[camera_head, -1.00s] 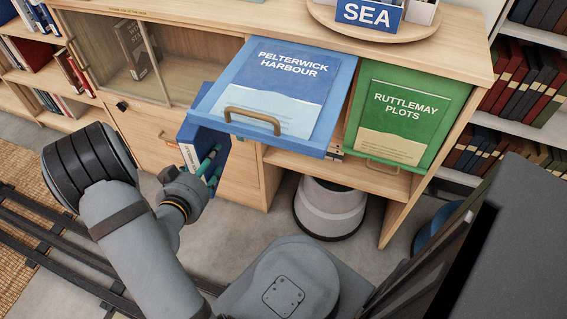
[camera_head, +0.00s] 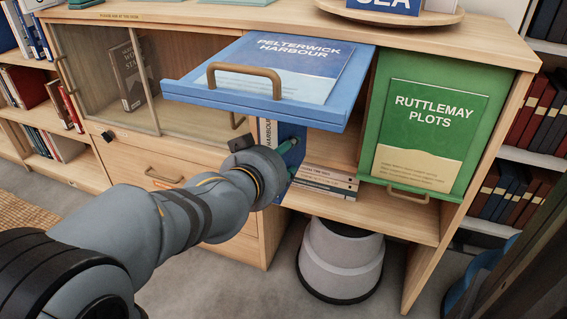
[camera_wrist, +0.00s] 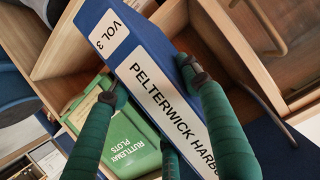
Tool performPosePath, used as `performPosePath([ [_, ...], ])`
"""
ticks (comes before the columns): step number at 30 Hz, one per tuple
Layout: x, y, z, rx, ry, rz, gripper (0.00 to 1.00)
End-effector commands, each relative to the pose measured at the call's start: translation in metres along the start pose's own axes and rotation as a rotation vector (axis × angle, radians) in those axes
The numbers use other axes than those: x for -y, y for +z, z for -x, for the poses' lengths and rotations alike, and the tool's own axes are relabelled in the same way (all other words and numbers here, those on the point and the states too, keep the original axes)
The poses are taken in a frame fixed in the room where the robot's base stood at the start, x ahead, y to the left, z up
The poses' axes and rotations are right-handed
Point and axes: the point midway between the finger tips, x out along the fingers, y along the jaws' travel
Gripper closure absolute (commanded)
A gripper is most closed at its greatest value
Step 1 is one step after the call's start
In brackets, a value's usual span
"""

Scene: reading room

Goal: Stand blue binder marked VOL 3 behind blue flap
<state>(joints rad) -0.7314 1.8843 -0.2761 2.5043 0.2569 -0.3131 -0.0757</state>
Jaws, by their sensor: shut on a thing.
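The blue binder (camera_head: 291,150) is in my gripper (camera_head: 281,154), under the raised blue flap (camera_head: 330,108) at the front of its compartment. In the wrist view the spine of the binder (camera_wrist: 113,62) shows the labels VOL 3 and PELTERWICK HARBOUR. The green fingers of my gripper (camera_wrist: 148,82) lie on both sides of it, shut on it. In the head view the binder looks upright; my wrist and the flap hide part of it. I cannot tell how deep it is inside. The flap stands out nearly level, its brown handle (camera_head: 245,75) at the front.
A stack of books (camera_head: 328,181) lies in the compartment, right of the binder. A green flap (camera_head: 418,135) marked RUTTLEMAY PLOTS hangs shut at the right. A glass-fronted case (camera_head: 105,80) is at the left. A grey round stool (camera_head: 341,262) stands below.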

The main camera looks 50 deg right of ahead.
Motion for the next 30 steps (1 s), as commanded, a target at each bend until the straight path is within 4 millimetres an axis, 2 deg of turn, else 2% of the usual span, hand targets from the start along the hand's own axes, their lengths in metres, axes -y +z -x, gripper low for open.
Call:
performPosePath([
  [5, -0.008, -0.007, 0.0, -0.006, 0.012, -0.007, 1.0],
  [16, -0.009, -0.012, -0.024, -0.007, 0.014, -0.008, 1.0],
  [30, -0.008, -0.02, -0.045, -0.009, 0.011, -0.007, 1.0],
])
